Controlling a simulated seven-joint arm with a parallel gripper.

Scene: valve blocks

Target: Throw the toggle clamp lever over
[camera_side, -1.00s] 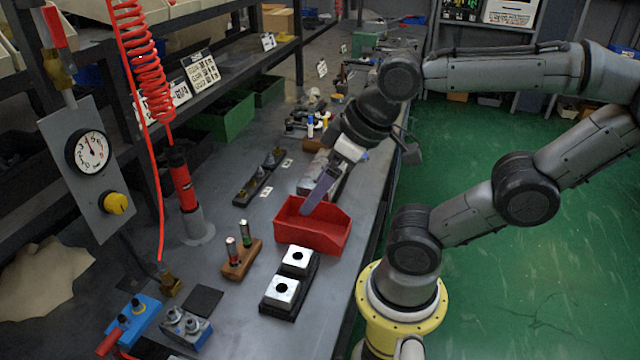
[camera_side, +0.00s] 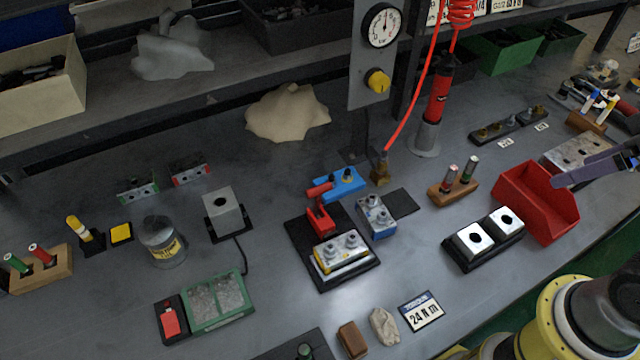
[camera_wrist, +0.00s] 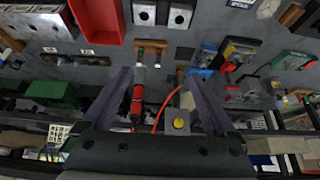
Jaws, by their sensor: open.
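A red clamp piece (camera_side: 320,217) stands on a black plate (camera_side: 302,236), behind a silver and yellow block (camera_side: 342,254). A red handle (camera_side: 320,190) lies just behind it, beside a blue block (camera_side: 345,180); I cannot tell which red part is the toggle clamp lever. In the wrist view the clamp area shows small at upper right, with red (camera_wrist: 229,67) visible. My gripper (camera_wrist: 160,76) is open and empty, its purple fingers apart. In the side view only part of it (camera_side: 600,165) shows at the right edge, by the red bin, well away from the clamp.
The red bin (camera_side: 508,190), a two-block fixture (camera_side: 460,256) and a wooden holder (camera_side: 440,195) lie between my gripper and the clamp. A hanging red coiled hose (camera_side: 461,15), a red cylinder (camera_side: 437,95) and a gauge panel (camera_side: 365,95) rise behind. Shelves run along the back.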

